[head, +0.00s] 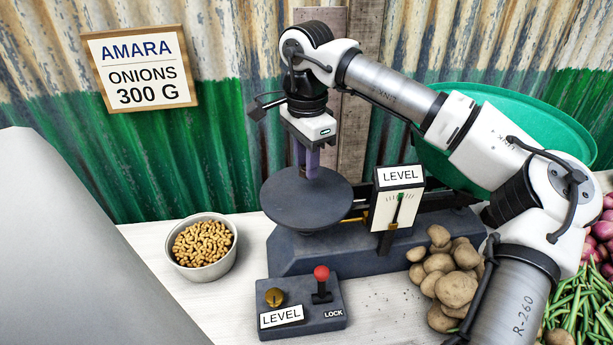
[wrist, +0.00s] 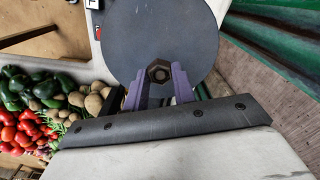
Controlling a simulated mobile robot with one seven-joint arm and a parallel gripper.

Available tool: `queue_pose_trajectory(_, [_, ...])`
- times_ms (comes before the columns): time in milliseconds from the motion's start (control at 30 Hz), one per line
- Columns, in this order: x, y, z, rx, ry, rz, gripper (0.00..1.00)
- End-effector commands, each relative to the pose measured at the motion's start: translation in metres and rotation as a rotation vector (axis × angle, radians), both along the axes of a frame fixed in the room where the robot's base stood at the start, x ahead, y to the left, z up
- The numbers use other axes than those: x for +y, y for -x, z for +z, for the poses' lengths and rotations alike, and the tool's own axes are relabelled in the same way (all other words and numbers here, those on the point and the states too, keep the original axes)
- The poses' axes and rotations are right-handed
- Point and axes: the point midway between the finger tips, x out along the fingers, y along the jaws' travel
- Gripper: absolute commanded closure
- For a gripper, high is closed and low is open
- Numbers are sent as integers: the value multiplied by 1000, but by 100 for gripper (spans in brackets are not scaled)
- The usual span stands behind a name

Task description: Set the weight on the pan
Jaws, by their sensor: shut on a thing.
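The scale's round dark pan (head: 290,205) is at the centre of the head view, on a dark base. My gripper (head: 309,173) points down over the pan, with purple fingers. In the wrist view the pan (wrist: 190,35) fills the top middle. There my gripper (wrist: 160,85) is shut on a small hexagonal weight (wrist: 159,72), dark with a brassy centre, in front of the pan's surface. In the head view the weight is hidden by the fingers. I cannot tell whether it touches the pan.
A LEVEL indicator (head: 397,205) stands right of the pan. A control box (head: 330,318) with a red lever and brass knob is in front. A bowl of peanuts (head: 203,268) is left. Potatoes (head: 452,275) lie right; a large green dish (head: 530,125) is behind my arm. A sign (head: 140,70) reads ONIONS 300 G.

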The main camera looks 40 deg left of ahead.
Motion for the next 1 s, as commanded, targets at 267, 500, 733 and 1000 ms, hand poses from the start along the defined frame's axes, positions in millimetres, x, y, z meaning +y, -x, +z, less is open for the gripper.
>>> queue_pose_trajectory(267, [-1,0,-30,3,1,-1,96])
queue_pose_trajectory(500, [0,0,-44,0,-1,-1,96])
queue_pose_trajectory(733, [0,0,-49,0,0,-1,96])
queue_pose_trajectory(1000, [0,0,-47,0,0,0,52])
